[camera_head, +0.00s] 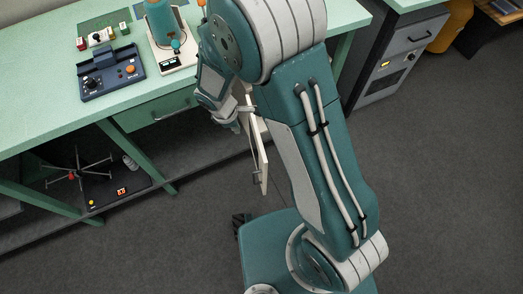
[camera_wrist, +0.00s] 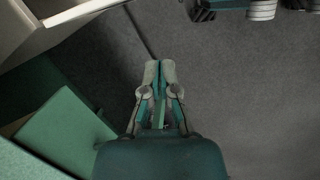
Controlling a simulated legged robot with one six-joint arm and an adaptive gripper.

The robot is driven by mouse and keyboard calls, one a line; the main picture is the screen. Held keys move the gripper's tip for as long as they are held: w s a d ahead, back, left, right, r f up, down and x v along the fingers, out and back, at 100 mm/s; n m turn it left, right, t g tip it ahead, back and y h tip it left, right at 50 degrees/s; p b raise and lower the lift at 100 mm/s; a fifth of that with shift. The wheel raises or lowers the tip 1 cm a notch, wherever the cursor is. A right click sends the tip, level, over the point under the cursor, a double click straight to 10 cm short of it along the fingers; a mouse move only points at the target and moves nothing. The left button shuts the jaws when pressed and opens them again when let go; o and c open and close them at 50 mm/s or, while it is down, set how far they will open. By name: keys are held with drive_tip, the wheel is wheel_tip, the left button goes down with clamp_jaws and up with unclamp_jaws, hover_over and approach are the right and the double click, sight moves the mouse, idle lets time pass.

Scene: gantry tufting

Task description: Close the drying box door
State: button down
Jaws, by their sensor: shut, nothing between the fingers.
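A cream panel that looks like the drying box door (camera_head: 262,165) stands out from the front of the green bench, edge-on and open. A thin bar runs along its left side. The box itself is hidden behind my arm. My gripper (camera_head: 230,126) is just left of the panel, partly hidden by my wrist. In the wrist view my gripper (camera_wrist: 159,72) is shut and empty, with bare floor beyond the fingertips. A pale panel (camera_wrist: 45,38) with a raised strip fills that view's upper left corner, apart from the fingers; it is probably the door.
The bench (camera_head: 50,128) carries a blue control box (camera_head: 110,74) and a white device (camera_head: 172,62). A green drawer (camera_head: 160,112) is under its top. A grey cabinet (camera_head: 388,70) stands at the right. The dark floor (camera_head: 445,190) is clear on the right.

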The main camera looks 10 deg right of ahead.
drive_tip(key=d+f+n, duration=0.1)
drive_tip(key=d+f, duration=0.1)
drive_tip(key=f, duration=0.6)
drive_tip(key=s+d+f+n, duration=0.1)
drive_tip(key=d+f, duration=0.2)
drive_tip(key=f, duration=0.5)
drive_tip(key=shift+f, duration=0.2)
